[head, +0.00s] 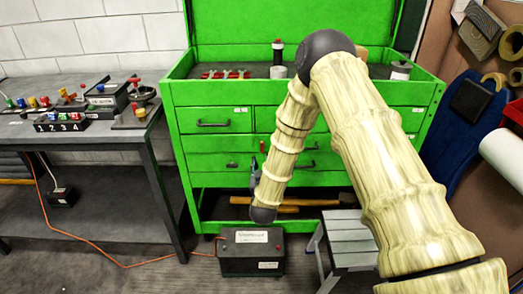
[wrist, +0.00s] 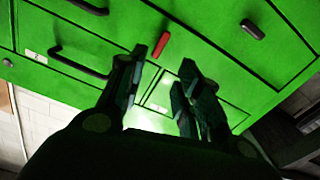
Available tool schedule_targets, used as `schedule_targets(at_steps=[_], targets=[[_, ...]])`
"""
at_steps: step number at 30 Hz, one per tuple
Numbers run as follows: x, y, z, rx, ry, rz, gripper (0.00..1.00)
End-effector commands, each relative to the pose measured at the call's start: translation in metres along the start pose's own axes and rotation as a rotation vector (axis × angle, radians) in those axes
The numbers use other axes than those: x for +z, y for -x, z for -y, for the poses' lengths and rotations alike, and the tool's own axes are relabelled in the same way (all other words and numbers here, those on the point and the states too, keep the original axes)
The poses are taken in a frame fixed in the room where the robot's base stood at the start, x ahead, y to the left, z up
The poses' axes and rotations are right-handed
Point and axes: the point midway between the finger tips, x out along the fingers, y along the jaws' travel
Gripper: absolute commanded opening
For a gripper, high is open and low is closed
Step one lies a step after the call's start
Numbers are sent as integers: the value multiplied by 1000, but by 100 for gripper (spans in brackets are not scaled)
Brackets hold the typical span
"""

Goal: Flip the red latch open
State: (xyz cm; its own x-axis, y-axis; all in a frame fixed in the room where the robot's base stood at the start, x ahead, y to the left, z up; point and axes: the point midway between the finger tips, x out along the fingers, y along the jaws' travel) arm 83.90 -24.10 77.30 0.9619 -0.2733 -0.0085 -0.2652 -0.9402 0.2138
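The red latch (wrist: 162,45) is a small red bar on the front of the green tool cabinet (head: 210,146). In the wrist view it shows just past the left fingertip, slightly tilted. In the head view the latch (head: 262,147) is a small red mark above my gripper (head: 255,168). My gripper (wrist: 165,60) is open, with a gap between its two fingers and nothing in it. Its tips point at the cabinet front, and no contact with the latch is visible. My arm hides part of the drawers in the head view.
Dark drawer handles (wrist: 80,58) stick out beside the latch, and a dark knob (wrist: 253,29) is at its right. A black battery-like box (head: 252,254) and a grey step stool (head: 350,240) stand below. A workbench (head: 158,150) with switches is at left.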

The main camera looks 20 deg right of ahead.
Motion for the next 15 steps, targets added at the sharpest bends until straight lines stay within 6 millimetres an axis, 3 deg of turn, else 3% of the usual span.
schedule_targets(at_steps=[5, 15], targets=[[-4, -16, -1, 8, 1, -12, 34], [-4, -69, -2, 8, 0, -9, 34]])
